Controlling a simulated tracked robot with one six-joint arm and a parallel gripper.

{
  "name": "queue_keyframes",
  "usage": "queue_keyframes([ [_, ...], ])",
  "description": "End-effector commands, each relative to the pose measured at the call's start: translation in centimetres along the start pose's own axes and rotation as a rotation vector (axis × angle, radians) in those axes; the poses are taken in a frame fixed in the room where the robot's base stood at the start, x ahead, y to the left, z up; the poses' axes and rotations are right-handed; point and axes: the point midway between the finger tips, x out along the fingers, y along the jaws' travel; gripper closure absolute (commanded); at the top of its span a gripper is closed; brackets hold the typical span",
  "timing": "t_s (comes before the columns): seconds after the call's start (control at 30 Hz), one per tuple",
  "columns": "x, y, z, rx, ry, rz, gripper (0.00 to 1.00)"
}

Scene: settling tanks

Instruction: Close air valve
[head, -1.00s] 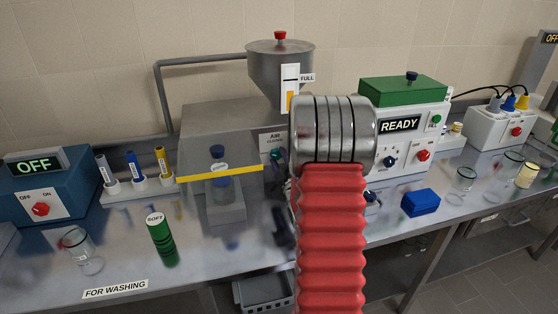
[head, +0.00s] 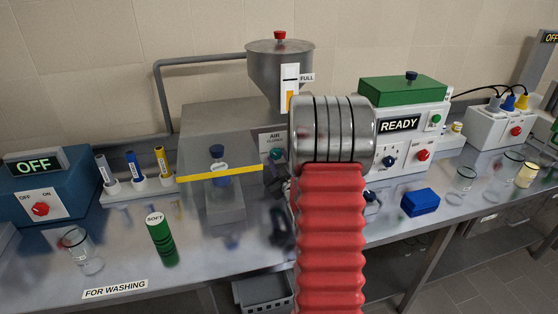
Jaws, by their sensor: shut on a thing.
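The air valve (head: 277,154) is on the front of the grey steel housing, beneath a plate (head: 271,139) reading AIR with a smaller line that looks like CLOSED. A small greenish part of the valve shows there; my arm hides most of the rest. My gripper (head: 278,168) shows only as dark parts at the left edge of my arm, against the valve. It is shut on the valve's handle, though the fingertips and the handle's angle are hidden.
A clear cover with a yellow edge (head: 220,173) stands left of the valve. The hopper (head: 280,75) marked FULL rises above. The green-topped READY box (head: 402,125) is right of my arm. A green SOFT cylinder (head: 160,240) and a glass (head: 82,250) stand front left.

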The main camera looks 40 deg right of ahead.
Motion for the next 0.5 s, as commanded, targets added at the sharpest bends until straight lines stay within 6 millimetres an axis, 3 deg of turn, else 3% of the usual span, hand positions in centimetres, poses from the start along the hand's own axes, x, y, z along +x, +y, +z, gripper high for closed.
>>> queue_keyframes([
  [0.5,-0.06,-0.53,0.06,0.479,-0.004,-0.007,0.90],
])
